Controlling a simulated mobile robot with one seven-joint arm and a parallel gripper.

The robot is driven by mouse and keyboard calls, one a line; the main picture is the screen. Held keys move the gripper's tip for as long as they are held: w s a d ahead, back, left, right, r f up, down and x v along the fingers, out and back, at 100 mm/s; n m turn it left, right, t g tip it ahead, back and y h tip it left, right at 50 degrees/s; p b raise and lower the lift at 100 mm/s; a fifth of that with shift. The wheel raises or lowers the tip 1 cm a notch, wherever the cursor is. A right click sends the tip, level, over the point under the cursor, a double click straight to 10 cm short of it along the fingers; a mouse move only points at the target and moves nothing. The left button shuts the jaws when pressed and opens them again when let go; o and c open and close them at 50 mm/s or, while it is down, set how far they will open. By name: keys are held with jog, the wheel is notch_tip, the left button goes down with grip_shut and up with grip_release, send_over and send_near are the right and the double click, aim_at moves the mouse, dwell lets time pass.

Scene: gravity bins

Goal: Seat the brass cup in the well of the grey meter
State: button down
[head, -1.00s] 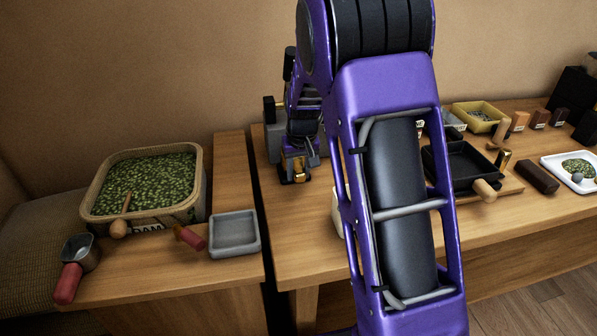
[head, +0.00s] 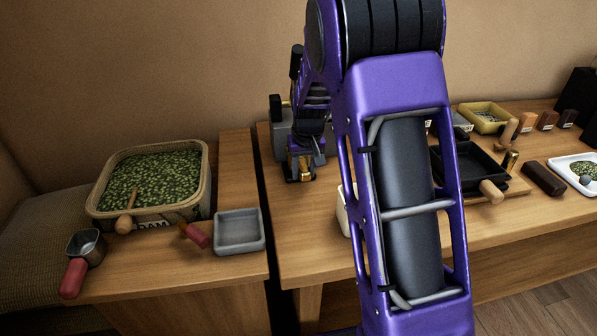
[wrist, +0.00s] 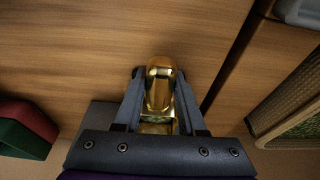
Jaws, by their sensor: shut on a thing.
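The brass cup (wrist: 160,90) is between the two fingers of my gripper (wrist: 158,75) in the wrist view, with wooden table top behind it. In the head view my gripper (head: 303,172) hangs at the back left of the right-hand table, and the brass cup (head: 301,164) shows as a gold patch between its fingers. What looks like the grey meter (head: 281,140), a grey body with a black upper part, stands just behind and left of my gripper. My gripper partly covers it, and its well cannot be seen. I cannot tell the gap between cup and meter.
A basket of green pellets (head: 92,205), a red-handled scoop (head: 76,272) and a grey tray (head: 239,250) are on the left table. A dark gap separates the tables. A black tray (head: 470,172) and dark block (head: 543,179) lie right. My arm hides the middle.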

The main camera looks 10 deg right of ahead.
jog(key=shift+f+b, duration=0.5)
jog(key=shift+f, duration=0.25)
dwell(0.5)
jog(key=shift+c, duration=2)
grip_release()
jog(key=shift+r, duration=0.1)
jog(key=p+v, duration=0.2)
jog(key=v, duration=1.5)
jog(key=shift+s+r, duration=0.1)
